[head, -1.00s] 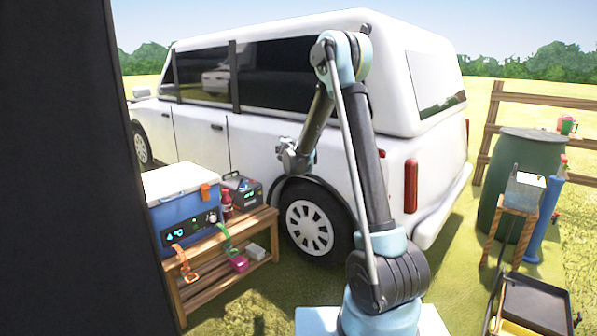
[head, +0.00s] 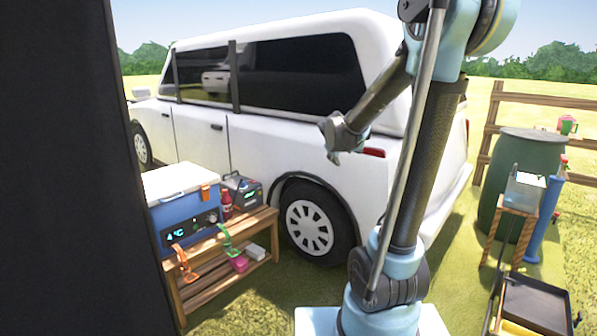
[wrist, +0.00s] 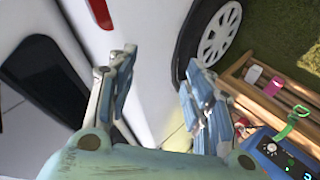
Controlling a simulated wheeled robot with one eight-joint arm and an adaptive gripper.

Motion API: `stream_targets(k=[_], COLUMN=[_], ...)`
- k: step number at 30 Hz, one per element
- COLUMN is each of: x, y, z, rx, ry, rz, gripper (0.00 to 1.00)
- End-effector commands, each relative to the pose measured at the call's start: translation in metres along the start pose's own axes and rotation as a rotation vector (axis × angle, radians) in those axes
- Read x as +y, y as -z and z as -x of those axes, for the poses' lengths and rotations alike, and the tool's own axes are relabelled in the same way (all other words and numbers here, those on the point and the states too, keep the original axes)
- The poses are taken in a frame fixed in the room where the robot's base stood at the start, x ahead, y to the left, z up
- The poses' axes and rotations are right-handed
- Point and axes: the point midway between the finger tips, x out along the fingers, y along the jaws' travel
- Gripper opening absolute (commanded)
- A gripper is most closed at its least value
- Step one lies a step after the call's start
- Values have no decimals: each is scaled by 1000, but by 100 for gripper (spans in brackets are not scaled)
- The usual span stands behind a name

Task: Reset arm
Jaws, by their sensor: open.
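My arm stands upright in the middle of the head view, and my gripper (head: 338,140) hangs from it in front of the white vehicle's side. In the wrist view my gripper (wrist: 160,105) shows two blue-grey fingers spread apart. Nothing is between them. The white vehicle's body (wrist: 150,60) lies beyond the fingers. In the head view my gripper is above and to the right of the wooden bench, apart from everything on it.
A wooden bench (head: 232,261) carries a blue cooler (head: 180,215), a dark device (head: 243,190) and a red bottle (head: 226,205). The white vehicle (head: 260,150) stands behind my arm. A green barrel (head: 525,170) and a dark tray (head: 535,303) are at right. Grass by the bench is clear.

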Motion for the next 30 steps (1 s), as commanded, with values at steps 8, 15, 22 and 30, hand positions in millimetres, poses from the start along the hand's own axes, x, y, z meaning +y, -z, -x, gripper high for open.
stream_targets(k=[8, 15, 22, 30], x=[-26, -63, -108, -169], y=[-85, -152, -209, -265], z=[53, 98, 139, 182], rx=[-138, -256, -366, -490], ry=[107, 204, 300, 416], rz=[-179, -327, -461, -605], gripper=[47, 47, 47, 47])
